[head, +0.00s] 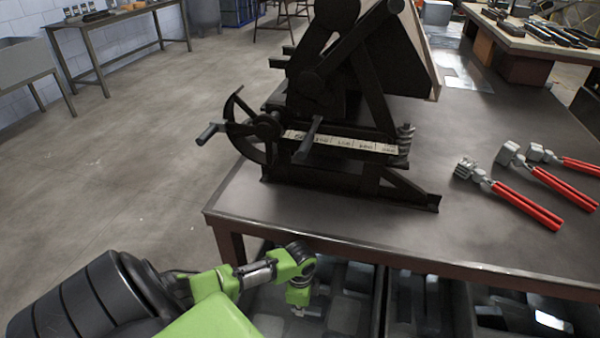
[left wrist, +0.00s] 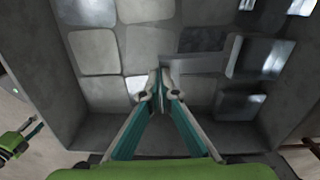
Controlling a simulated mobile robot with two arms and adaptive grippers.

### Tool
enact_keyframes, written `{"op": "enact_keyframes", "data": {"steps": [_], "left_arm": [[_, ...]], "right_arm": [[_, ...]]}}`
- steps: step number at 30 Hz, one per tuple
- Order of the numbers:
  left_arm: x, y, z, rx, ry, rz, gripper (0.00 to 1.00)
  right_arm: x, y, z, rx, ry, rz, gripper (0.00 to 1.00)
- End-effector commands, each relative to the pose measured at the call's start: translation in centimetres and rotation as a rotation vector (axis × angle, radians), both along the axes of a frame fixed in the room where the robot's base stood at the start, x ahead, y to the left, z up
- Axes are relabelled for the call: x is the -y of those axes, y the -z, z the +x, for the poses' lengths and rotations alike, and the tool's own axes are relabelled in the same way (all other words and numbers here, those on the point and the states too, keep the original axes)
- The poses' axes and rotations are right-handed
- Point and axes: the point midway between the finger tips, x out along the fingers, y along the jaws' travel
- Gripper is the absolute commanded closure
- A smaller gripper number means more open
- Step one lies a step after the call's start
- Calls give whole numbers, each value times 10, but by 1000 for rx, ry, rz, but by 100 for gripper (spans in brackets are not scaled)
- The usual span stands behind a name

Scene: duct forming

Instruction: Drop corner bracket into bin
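My left gripper (head: 303,308) reaches down over the bin area below the table's front edge in the head view. In the left wrist view its two teal-sided fingers (left wrist: 161,92) are closed together on a thin grey metal piece, apparently the corner bracket (left wrist: 190,63). The bracket is hard to tell from the grey parts below. The bin (left wrist: 52,80) is a dark open box with several flat grey squares on its floor, under the gripper. A small green and dark gripper, seemingly my right one (left wrist: 22,140), shows at the left edge; its finger state is unclear.
A dark bending machine (head: 340,150) stands on the metal table (head: 480,215). Several red-handled tools (head: 525,205) lie to its right. The table's front edge (head: 400,262) runs close behind my left gripper. Open floor (head: 120,170) lies to the left.

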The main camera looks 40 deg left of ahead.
Motion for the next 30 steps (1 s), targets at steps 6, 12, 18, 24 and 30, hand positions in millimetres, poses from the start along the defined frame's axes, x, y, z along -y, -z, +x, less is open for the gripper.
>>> {"op": "enact_keyframes", "data": {"steps": [6, 12, 18, 24, 30], "left_arm": [[0, -1, 0, 0, 0, 0, 80], [0, -1, 0, 0, 0, 0, 76], [0, -3, 0, 1, 0, 0, 76], [-1, -28, 1, 3, 2, 1, 76], [-1, -72, 1, 5, 2, 2, 76]], "right_arm": [[0, -1, 0, 0, 0, 0, 60], [0, -1, 0, 0, 0, 0, 60], [1, -1, 0, 0, 0, 0, 60], [0, -1, 0, 0, 0, 0, 60], [0, -1, 0, 0, 0, 0, 60]]}}
